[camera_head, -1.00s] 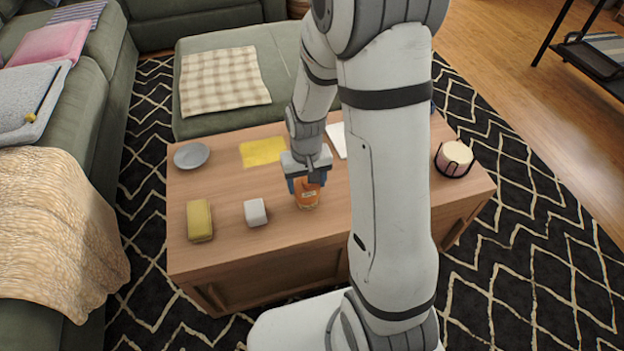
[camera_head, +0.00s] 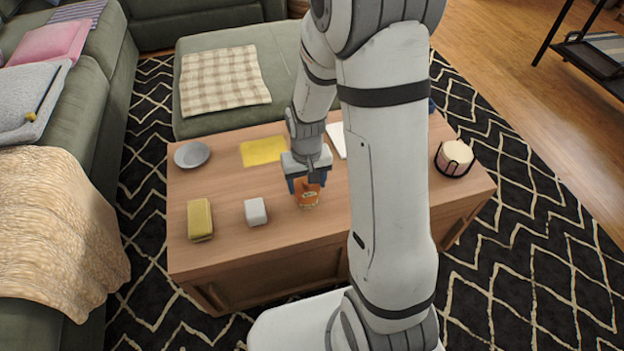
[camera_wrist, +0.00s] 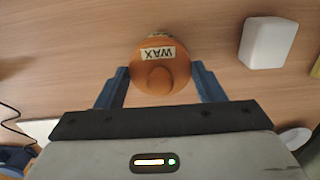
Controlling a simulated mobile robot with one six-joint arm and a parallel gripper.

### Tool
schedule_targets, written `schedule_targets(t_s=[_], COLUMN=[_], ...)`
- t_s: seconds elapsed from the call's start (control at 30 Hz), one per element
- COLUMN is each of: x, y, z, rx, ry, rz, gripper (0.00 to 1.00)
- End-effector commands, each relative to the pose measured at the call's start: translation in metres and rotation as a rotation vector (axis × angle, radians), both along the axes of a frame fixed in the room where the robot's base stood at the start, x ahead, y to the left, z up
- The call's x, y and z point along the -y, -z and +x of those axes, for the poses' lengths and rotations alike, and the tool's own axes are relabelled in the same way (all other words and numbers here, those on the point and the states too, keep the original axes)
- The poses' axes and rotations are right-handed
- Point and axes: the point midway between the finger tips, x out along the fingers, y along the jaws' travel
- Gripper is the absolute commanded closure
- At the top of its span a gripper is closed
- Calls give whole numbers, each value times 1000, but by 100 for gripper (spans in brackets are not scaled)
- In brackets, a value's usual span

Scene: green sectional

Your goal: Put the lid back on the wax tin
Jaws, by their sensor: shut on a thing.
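The wax tin (camera_head: 308,201) is a small orange container standing on the wooden table, right below my gripper (camera_head: 305,186). The orange lid (camera_wrist: 163,72), round with a central knob and a "WAX" label, sits between my two blue fingers in the wrist view. My gripper (camera_wrist: 161,76) is shut on the lid at the tin's top. In the wrist view the lid hides most of the tin, with only a second label strip (camera_wrist: 166,36) showing past its far edge. I cannot tell whether the lid touches the tin or sits level on it.
On the table (camera_head: 225,254), a white block (camera_head: 255,212) and a yellow block (camera_head: 200,220) stand left of the tin. Behind are a grey dish (camera_head: 192,155), a yellow sheet (camera_head: 263,151) and a white sheet (camera_head: 338,140). A pink candle in a black holder (camera_head: 455,158) stands far right.

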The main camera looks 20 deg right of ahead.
Motion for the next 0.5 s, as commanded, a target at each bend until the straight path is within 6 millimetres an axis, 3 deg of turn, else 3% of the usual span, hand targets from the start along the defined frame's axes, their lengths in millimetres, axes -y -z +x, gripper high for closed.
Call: schedule_targets(t_s=[0.2, 0.23, 0.5], x=[0, 0, 0], y=[0, 0, 0], z=[0, 0, 0], rx=[0, 0, 0], ry=[0, 0, 0], rz=[0, 0, 0], gripper=[59, 36, 14])
